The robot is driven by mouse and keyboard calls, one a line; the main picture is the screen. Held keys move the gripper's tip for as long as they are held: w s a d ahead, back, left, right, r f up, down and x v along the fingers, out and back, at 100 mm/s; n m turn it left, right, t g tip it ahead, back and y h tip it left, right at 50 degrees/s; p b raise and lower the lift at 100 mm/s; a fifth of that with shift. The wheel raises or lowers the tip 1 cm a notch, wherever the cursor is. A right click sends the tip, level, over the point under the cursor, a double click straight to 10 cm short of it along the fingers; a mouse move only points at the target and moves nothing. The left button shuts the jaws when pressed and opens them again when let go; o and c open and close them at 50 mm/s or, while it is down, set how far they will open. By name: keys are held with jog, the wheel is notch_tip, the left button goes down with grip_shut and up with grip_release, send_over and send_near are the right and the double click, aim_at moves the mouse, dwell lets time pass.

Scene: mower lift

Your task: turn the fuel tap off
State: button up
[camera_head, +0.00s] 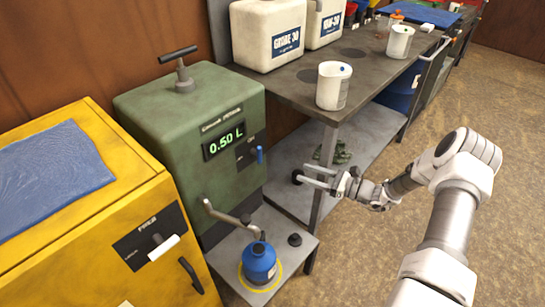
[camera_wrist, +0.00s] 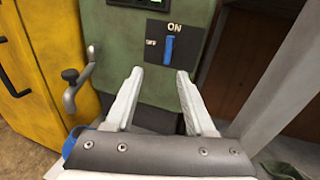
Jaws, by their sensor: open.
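The fuel tap is a blue lever (camera_head: 260,155) on a dark ON/OFF plate, on the front of the green dispenser (camera_head: 190,110). In the wrist view the lever (camera_wrist: 169,49) stands upright below the word ON, with OFF to its left. The dispenser display (camera_head: 224,139) reads 0.50 L. My gripper (camera_head: 304,177) is right of and lower than the lever in the head view. In the wrist view its fingers (camera_wrist: 159,72) are apart and empty, pointing at the dispenser just below the lever, not touching it. The lever is not hidden.
A blue bottle (camera_head: 259,263) stands in a yellow ring under the metal spout (camera_head: 228,215), with a black cap (camera_head: 295,239) beside it. The yellow cabinet (camera_head: 85,230) is left. The workbench (camera_head: 290,85) with a white jug (camera_head: 333,86) is right. Open floor lies right.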

jog(key=d+f+m+t, duration=0.1)
jog(key=f, duration=0.1)
jog(key=b, duration=0.3)
send_near(257, 153)
jog(key=f+x, duration=0.1)
jog(key=x, duration=0.6)
jog(key=shift+w, duration=0.5)
jog(key=shift+d+f, duration=0.1)
jog(key=shift+c, duration=0.2)
grip_shut()
